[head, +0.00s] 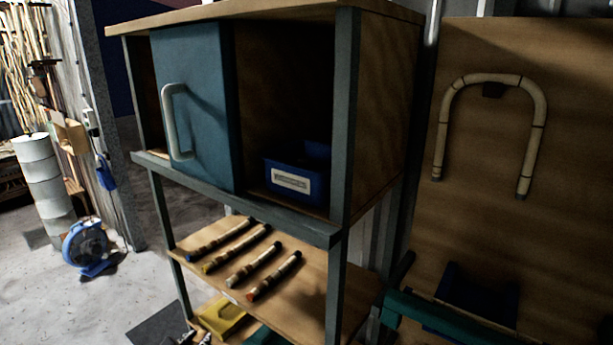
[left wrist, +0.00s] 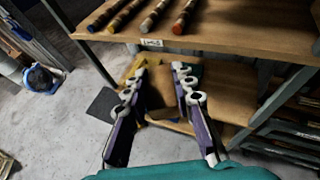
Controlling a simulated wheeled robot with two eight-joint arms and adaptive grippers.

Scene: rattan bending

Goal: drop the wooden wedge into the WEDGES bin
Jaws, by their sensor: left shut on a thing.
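My left gripper shows in the left wrist view (left wrist: 165,68), its two purple fingers with white joints on either side of a brown wooden piece, the wedge (left wrist: 160,92). It is shut on the wedge, in front of the lower shelf. In the head view only a bit of this gripper (head: 197,339) shows at the bottom edge. A blue bin (head: 293,182) with a white label stands in the right, open part of the cabinet; the label is too small to read. A yellow bin (head: 222,316) sits on the lower shelf. My right gripper is not in view.
The cabinet's blue sliding door (head: 205,105) covers its middle-left. Several rattan pieces (head: 255,264) lie on the shelf below. A bent rattan arch (head: 490,85) hangs on the board at right, above a dark blue bin (head: 480,290).

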